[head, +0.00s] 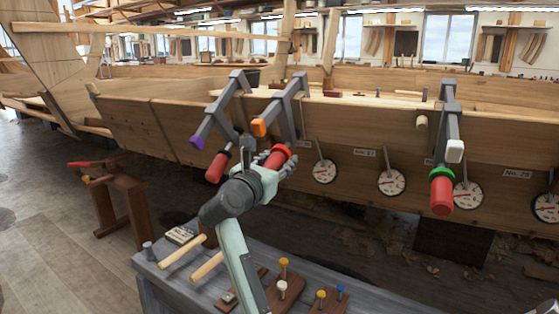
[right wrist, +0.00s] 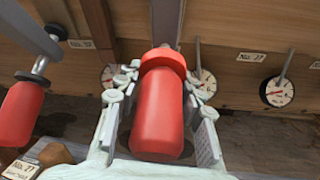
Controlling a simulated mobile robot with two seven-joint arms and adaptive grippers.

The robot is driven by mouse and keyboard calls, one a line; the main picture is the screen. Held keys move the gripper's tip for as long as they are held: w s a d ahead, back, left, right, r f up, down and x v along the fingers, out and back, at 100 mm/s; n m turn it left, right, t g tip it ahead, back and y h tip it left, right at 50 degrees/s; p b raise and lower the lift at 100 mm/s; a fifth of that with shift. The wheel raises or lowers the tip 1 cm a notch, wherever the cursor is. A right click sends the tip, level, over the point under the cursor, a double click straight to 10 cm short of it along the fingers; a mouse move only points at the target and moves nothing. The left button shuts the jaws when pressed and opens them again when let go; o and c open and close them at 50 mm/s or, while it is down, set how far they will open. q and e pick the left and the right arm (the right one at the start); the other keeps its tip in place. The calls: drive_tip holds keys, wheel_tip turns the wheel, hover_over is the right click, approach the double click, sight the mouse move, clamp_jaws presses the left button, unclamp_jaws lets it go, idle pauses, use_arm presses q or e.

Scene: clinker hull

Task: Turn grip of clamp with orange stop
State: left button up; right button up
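The clamp with the orange stop (head: 259,127) hangs on the hull's top plank, its grey frame (head: 285,108) reaching down the outside. Its red grip (head: 280,154) shows only partly in the head view, behind my right gripper (head: 272,170). In the right wrist view the red grip (right wrist: 158,112) points toward the camera, between the two fingers of my right gripper (right wrist: 160,95). The fingers stand on both sides of the grip, with gaps visible beside its lower part. They look open around it; contact near the collar is unclear. My left gripper is not in view.
A purple-stop clamp (head: 197,142) hangs close on the left; its red grip (right wrist: 20,112) shows in the wrist view. A white-stop clamp (head: 453,150) hangs farther right. Round dials (head: 391,181) line the hull. A bench (head: 375,300) with mallets and pegs stands below.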

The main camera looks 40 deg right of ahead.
drive_tip(key=c, duration=0.7)
clamp_jaws()
drive_tip(key=shift+s+n+g+h+p, duration=0.1)
drive_tip(key=shift+n+g+h+p, duration=0.4)
drive_tip(key=shift+n+g+p, duration=0.6)
use_arm(q)
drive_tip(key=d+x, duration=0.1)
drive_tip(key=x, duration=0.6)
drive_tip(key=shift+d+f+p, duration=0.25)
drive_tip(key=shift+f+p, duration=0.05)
drive_tip(key=shift+p, duration=0.15)
use_arm(e)
drive_tip(key=shift+s+d+n+h, duration=0.15)
drive_tip(key=shift+n+h, duration=0.15)
drive_tip(key=shift+n, duration=0.4)
drive_tip(key=o, duration=1.2)
unclamp_jaws()
